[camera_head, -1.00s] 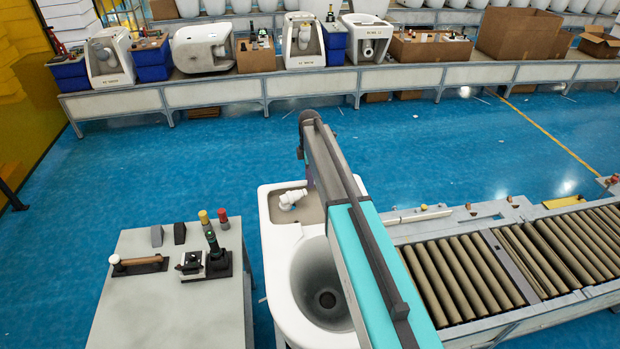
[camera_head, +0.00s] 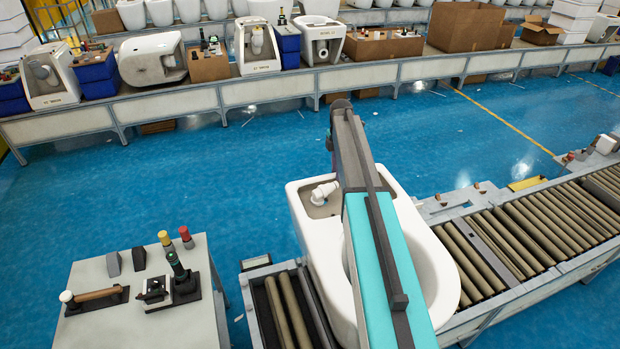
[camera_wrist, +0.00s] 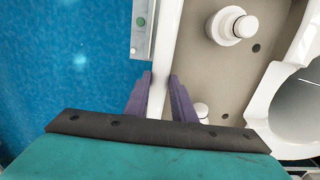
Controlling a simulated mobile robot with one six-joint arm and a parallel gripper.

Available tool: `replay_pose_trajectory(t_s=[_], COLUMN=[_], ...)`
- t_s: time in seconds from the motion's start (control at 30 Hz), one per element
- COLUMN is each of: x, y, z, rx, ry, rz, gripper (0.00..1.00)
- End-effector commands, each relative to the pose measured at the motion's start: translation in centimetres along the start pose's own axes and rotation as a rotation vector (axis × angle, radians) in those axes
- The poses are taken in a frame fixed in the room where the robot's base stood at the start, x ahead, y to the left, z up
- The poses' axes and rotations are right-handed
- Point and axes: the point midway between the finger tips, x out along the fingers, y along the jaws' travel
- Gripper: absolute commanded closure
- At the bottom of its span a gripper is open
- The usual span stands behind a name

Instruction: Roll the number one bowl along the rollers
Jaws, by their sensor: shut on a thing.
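The white toilet bowl (camera_head: 435,270) sits on the roller conveyor, with its square tank end at the far left and its round basin toward me. My arm crosses in front and hides part of the basin. No number shows on it. In the wrist view, my gripper (camera_wrist: 160,85) has its purple fingers either side of the white rim of the bowl (camera_wrist: 166,50) and is shut on it. A white fitting (camera_wrist: 234,25) stands inside the tank recess.
Bare rollers (camera_head: 287,312) lie left of the bowl, and more rollers (camera_head: 535,240) run clear to the right. A grey tool table (camera_head: 150,325) with a hammer and bottles stands at the left. A long bench (camera_head: 270,95) of toilets and boxes stands behind, across open blue floor.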

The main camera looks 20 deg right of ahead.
Motion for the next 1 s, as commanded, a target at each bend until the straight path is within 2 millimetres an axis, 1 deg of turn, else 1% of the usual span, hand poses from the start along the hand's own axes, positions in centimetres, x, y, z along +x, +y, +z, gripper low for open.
replay_pose_trajectory(t_s=[0.03,0.17,0.2,0.3,0.43,0.53,0.7,1.0], x=[0.4,0.4,0.4,0.4,0.3,0.3,0.3,0.2], y=[0.1,0.1,0.1,0.1,0.1,0.1,0.1,0.1], z=[2.1,6.6,8.0,11.2,14.3,16.0,17.4,18.0], rx=[0.008,0.007,0.007,0.007,0.004,0.003,-0.003,-0.004], ry=[0.000,0.001,0.000,-0.001,0.000,0.004,0.009,0.008], rz=[-0.003,-0.004,-0.004,-0.004,-0.005,-0.006,-0.006,-0.006], gripper=[1.00,1.00,1.00,1.00,1.00,1.00,1.00,1.00])
